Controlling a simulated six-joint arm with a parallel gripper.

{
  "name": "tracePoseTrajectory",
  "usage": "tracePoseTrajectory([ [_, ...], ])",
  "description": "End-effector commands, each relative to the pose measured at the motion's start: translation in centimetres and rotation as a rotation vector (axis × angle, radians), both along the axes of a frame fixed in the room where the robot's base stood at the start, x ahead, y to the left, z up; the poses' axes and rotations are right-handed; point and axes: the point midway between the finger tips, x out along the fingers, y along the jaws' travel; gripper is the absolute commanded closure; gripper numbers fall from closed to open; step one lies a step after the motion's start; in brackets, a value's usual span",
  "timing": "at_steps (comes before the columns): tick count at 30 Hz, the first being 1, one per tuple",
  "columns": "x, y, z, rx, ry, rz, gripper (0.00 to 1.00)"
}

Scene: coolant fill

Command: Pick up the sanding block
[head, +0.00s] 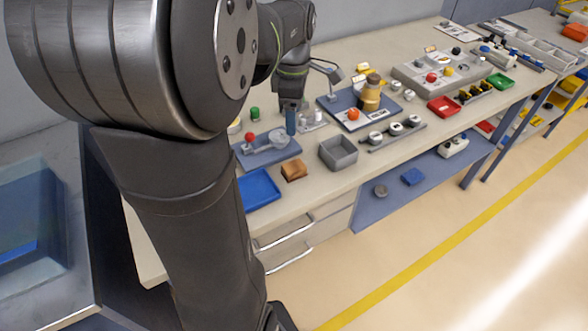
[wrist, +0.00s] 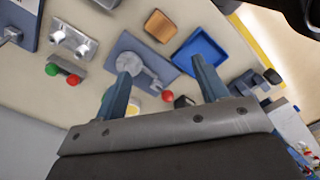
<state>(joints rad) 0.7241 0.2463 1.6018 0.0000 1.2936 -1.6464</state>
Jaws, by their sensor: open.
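The sanding block looks like the small tan-brown block (head: 294,170) on the bench, between the blue tray and the grey bin in the head view. It also shows near the top middle of the wrist view (wrist: 159,26), lying flat and apart from the things around it. My gripper (head: 291,121) hangs above the bench, behind the block in the head view. In the wrist view its two blue-grey fingers (wrist: 165,63) are spread wide with nothing held between them. The block lies beyond the fingertips. My arm covers much of the left of the head view.
A blue tray (head: 259,189) and an open grey bin (head: 338,152) flank the block. A blue-grey plate (head: 252,161) with a grey fixture and a red knob (head: 249,136) lies behind it. Round parts on a rack (head: 376,138) stand right. Bare bench shows in front of the bin.

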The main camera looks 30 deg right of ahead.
Motion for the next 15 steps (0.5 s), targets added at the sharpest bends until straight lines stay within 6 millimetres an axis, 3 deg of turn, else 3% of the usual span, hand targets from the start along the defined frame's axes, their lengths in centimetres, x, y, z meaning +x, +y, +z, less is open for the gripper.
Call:
tracePoseTrajectory([
  [7,0.19,0.18,-0.32,0.000,0.000,0.438,0.34],
  [15,0.21,0.27,-1.06,0.002,0.001,0.607,0.34],
])
